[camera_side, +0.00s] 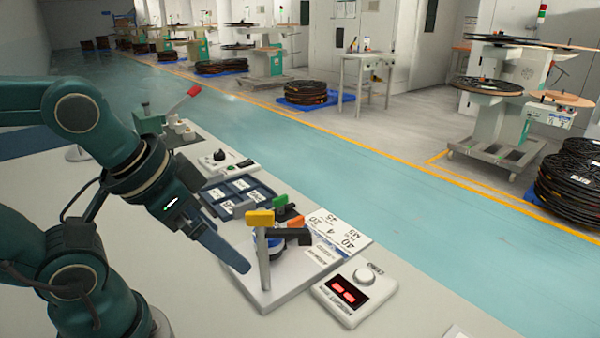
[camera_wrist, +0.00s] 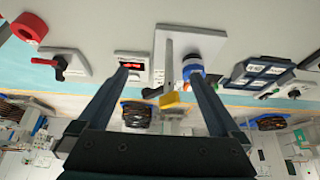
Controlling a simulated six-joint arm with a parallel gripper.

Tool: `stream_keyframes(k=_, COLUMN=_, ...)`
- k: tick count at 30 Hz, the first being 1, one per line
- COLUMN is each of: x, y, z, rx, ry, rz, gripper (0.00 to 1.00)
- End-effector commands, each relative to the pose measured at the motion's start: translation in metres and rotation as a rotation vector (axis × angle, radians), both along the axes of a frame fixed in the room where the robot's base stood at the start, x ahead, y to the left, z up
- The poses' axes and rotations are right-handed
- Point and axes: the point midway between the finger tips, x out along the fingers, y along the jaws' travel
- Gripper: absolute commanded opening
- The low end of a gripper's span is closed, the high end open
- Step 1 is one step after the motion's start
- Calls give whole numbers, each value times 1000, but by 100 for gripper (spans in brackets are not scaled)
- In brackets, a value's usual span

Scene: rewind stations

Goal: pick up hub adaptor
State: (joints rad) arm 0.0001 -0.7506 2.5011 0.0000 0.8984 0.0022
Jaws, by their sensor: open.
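My gripper (camera_wrist: 158,74) is open, with its two fingers spread wide and nothing between them touching either one. In the side view one long blue finger (camera_side: 222,247) shows at the left edge of the white base plate (camera_side: 277,290); the other finger is not clear. A white post (camera_side: 263,260) with a yellow top (camera_side: 260,217) stands on the plate, with a blue and white round part (camera_side: 273,243) beside it, partly hidden. In the wrist view this blue-ringed round part (camera_wrist: 192,66) lies near the right fingertip. I cannot tell for sure which part is the hub adaptor.
A box with a red display (camera_side: 348,294) stands right of the plate. A dark blue labelled tray (camera_side: 262,180) and a white switch box (camera_side: 222,164) lie behind it. Green (camera_side: 280,204) and orange (camera_side: 296,222) pieces crowd the post.

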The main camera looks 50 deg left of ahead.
Motion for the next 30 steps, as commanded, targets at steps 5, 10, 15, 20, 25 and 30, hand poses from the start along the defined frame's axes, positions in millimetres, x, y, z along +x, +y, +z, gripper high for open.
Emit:
stream_keyframes(k=5, x=-1, y=0, z=2, rx=-14, ry=5, rz=26, gripper=100)
stream_keyframes(k=10, x=17, y=3, z=23, rx=-43, ry=15, rz=99, gripper=100)
stream_keyframes(k=15, x=47, y=14, z=34, rx=-72, ry=95, rz=213, gripper=100)
stream_keyframes(k=20, x=80, y=31, z=31, rx=-96, ry=185, rz=328, gripper=100)
stream_keyframes(k=25, x=111, y=53, z=14, rx=-117, ry=287, rz=439, gripper=100)
stream_keyframes(k=30, x=132, y=75, z=-14, rx=-133, ry=384, rz=524, gripper=100)
